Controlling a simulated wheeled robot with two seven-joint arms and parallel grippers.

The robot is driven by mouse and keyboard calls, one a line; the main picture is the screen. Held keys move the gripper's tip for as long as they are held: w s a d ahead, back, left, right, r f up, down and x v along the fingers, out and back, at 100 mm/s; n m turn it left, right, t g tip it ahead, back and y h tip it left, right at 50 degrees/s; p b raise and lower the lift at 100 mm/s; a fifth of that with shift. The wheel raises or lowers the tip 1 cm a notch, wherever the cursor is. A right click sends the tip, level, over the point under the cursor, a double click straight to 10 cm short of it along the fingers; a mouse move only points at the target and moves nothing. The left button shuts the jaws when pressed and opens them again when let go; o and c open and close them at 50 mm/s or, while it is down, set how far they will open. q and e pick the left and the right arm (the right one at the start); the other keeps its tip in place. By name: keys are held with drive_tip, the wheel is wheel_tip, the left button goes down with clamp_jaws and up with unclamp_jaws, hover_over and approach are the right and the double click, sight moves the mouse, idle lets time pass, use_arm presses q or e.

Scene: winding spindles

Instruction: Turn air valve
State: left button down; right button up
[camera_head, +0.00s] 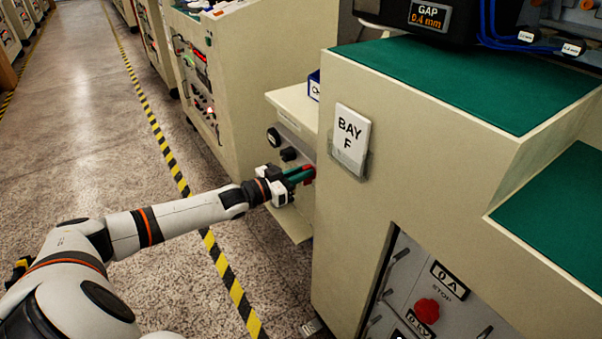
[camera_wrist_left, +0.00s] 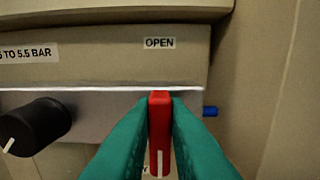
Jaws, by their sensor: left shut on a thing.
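The air valve's red handle (camera_wrist_left: 160,108) stands roughly upright in the left wrist view, with a white line on its lower part. A label reading OPEN (camera_wrist_left: 159,43) is on the panel above it. My left gripper (camera_wrist_left: 160,128) has its teal fingers closed on the handle from both sides, and they hide part of it and the panel below. In the head view my left gripper (camera_head: 300,175) reaches the side panel, and a bit of the red handle (camera_head: 309,171) shows at its tips. My right gripper is not in view.
A black knob (camera_wrist_left: 36,127) sits left of the handle, and a blue fitting (camera_wrist_left: 210,111) just right. A pale ledge (camera_head: 292,100) juts out above the panel. The BAY F cabinet (camera_head: 400,120) stands close on the right. The aisle floor (camera_head: 85,120) at left is clear.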

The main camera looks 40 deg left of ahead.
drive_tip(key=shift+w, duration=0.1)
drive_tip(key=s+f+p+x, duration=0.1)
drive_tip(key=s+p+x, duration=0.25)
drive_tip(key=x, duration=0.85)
use_arm(q)
drive_tip(key=m, duration=0.6)
drive_tip(key=d+f+m, duration=0.1)
drive_tip(key=m, duration=0.5)
drive_tip(key=m+b, duration=0.1)
drive_tip(key=m, duration=0.5)
drive_tip(key=shift+s+d+f, duration=0.2)
drive_tip(key=shift+s+f, duration=0.15)
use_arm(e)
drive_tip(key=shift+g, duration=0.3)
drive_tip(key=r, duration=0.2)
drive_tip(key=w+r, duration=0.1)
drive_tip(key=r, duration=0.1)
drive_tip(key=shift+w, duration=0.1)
use_arm(q)
drive_tip(key=c, duration=1.4)
unclamp_jaws()
drive_tip(key=shift+c, duration=0.2)
